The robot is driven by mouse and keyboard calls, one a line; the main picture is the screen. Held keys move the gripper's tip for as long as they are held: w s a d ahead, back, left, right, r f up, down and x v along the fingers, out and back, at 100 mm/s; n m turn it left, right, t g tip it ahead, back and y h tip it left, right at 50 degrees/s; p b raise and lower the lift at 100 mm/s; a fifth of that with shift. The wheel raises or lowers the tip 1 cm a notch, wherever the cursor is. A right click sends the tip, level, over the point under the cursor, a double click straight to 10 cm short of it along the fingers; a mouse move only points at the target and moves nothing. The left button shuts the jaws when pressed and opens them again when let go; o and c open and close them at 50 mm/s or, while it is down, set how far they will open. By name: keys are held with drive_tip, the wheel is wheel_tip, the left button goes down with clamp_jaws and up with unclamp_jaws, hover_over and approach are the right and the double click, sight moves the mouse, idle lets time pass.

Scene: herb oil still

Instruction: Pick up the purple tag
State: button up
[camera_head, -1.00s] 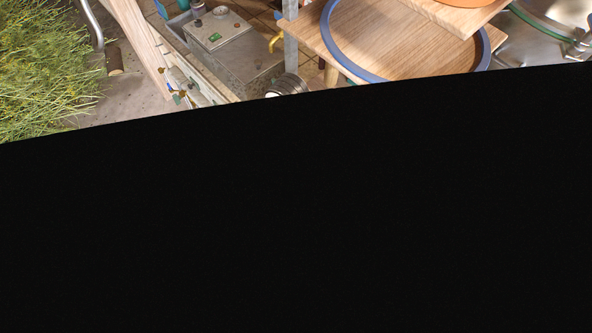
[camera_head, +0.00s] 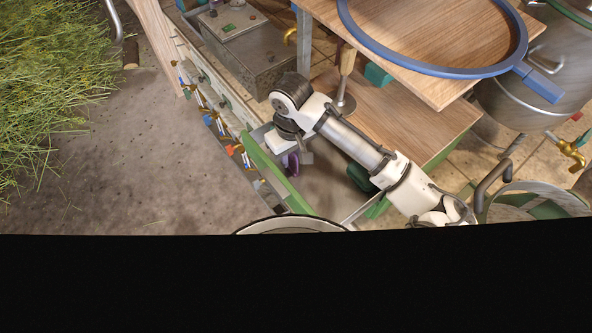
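A small purple thing (camera_head: 291,165), which looks like the purple tag, shows just below my gripper (camera_head: 284,148), near the green-edged shelf or drawer. My arm reaches in from the lower right, and its wrist points down there. The gripper's fingers are small and partly hidden by the wrist. I cannot tell whether they are open or shut, or whether they touch the purple thing.
Several small coloured tags or handles (camera_head: 235,149) line the cabinet front. A wooden board with a blue ring (camera_head: 440,70) lies right of my wrist. The floor at left (camera_head: 120,160) is clear beside cut herbs (camera_head: 50,80).

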drive_tip(key=shift+f, duration=0.2)
drive_tip(key=shift+c, duration=0.4)
clamp_jaws()
drive_tip(key=shift+r, duration=0.15)
